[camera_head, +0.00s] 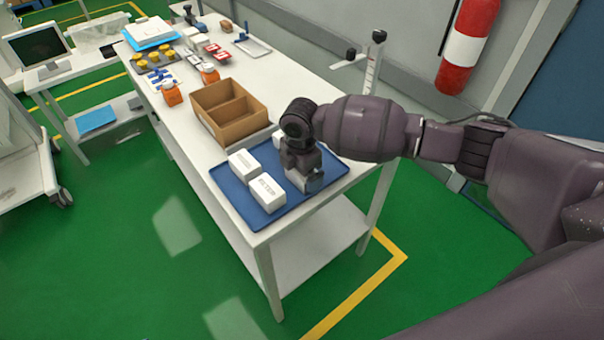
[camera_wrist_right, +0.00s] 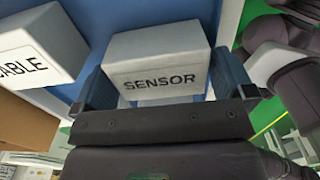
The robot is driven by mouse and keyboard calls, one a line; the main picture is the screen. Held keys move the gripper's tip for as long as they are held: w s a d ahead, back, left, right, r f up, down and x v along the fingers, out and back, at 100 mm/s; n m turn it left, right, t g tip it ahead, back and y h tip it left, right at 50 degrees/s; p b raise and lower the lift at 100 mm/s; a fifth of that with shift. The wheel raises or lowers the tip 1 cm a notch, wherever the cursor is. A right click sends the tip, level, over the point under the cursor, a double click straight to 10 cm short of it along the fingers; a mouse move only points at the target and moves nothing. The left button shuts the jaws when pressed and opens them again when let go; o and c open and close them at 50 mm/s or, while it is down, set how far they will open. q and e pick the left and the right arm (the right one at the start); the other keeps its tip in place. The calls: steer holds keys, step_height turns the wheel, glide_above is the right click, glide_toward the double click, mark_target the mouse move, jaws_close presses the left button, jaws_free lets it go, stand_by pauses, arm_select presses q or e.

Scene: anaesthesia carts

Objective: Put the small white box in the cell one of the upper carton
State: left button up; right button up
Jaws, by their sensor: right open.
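A white box marked SENSOR (camera_wrist_right: 160,62) stands between the two fingers of my right gripper (camera_wrist_right: 165,85) in the right wrist view. The fingers are open, one on each side of the box; I cannot tell whether they touch it. In the head view my right gripper (camera_head: 304,180) is low over the blue tray (camera_head: 228,186) and mostly hides this box. A white box marked CABLE (camera_wrist_right: 35,52) stands beside it. Two more white boxes, (camera_head: 244,164) and (camera_head: 268,193), stand on the tray's left side. The open brown carton (camera_head: 222,128) has a divider making two cells; both look empty.
The white table (camera_head: 183,128) runs away to the upper left. A pole stand (camera_head: 373,62) rises at the table's right edge. My left gripper is out of view.

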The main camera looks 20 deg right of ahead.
steer(key=c, duration=0.8)
steer(key=shift+c, duration=0.2)
steer(key=shift+r, duration=0.15)
